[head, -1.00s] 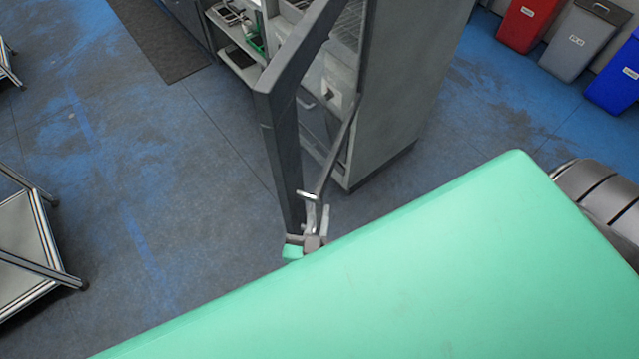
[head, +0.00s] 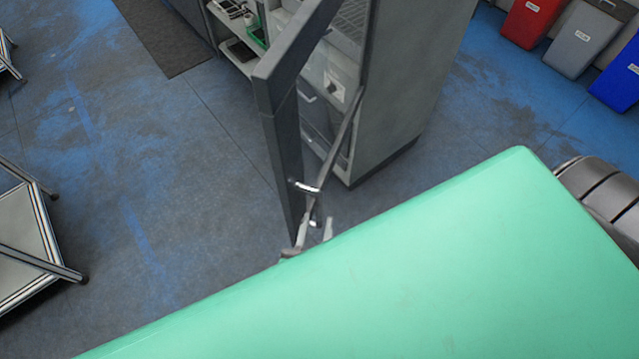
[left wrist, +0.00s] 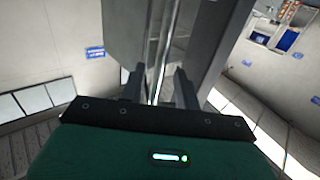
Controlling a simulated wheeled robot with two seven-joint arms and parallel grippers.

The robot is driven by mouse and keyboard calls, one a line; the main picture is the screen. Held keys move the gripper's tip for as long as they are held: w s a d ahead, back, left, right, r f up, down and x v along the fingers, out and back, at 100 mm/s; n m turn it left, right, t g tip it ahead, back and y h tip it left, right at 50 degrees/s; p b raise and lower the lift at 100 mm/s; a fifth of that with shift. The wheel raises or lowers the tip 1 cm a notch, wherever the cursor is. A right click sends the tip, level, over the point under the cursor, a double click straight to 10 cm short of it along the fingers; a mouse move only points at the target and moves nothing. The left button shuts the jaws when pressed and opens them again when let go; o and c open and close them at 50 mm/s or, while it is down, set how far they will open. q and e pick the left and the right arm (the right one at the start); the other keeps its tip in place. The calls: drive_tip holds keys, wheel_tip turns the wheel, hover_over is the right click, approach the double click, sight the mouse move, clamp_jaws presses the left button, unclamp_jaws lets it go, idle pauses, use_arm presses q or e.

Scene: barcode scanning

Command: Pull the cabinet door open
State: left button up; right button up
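The tall grey cabinet (head: 405,95) stands at upper centre in the head view. Its dark-framed door (head: 283,125) is swung well out from the body, and shelves show behind it. A curved metal piece of the handle (head: 306,187) shows near the door's lower free edge. My left gripper (head: 316,230) is beside that edge, just below the metal piece, its fingers apart and its base hidden. In the left wrist view, the two dark fingers of the left gripper (left wrist: 159,88) stand apart with the bright handle bar (left wrist: 163,55) between or beyond them; contact is unclear. My right gripper is out of view.
An open shelf unit (head: 240,50) with small items stands left of the cabinet. A metal-framed table (head: 30,235) is at the left edge. Red (head: 530,22), grey (head: 580,42) and blue (head: 618,85) bins line the upper right. The floor left of the door is clear.

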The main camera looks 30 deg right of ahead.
use_arm(q)
drive_tip(key=b+v, duration=0.2)
drive_tip(key=v, duration=0.7)
drive_tip(key=shift+s+b, duration=0.25)
drive_tip(key=shift+b, duration=0.15)
drive_tip(key=shift+a, duration=0.1)
drive_tip(key=s+a+f+g+y, duration=0.15)
drive_tip(key=a+f, duration=0.25)
drive_tip(key=f, duration=0.9)
drive_tip(key=a+f+g+y, duration=0.2)
drive_tip(key=a+f+g, duration=0.1)
drive_tip(key=f, duration=1)
drive_tip(key=a+f+g+y, duration=0.2)
drive_tip(key=a+f, duration=0.2)
drive_tip(key=f, duration=0.9)
drive_tip(key=s+a+f+n+g+y, duration=0.2)
drive_tip(key=s+a+f+g, duration=0.1)
drive_tip(key=s+a+f, duration=0.4)
drive_tip(key=s+a+f+n+g+y+b, duration=0.1)
drive_tip(key=s+a+f+n+g+y, duration=0.2)
drive_tip(key=s+a+f, duration=0.4)
drive_tip(key=a+f+g, duration=0.1)
drive_tip(key=a+f, duration=0.5)
drive_tip(key=a, duration=0.2)
drive_tip(key=shift+s+a+f, duration=0.15)
drive_tip(key=shift+a+f, duration=0.1)
drive_tip(key=shift+f, duration=0.1)
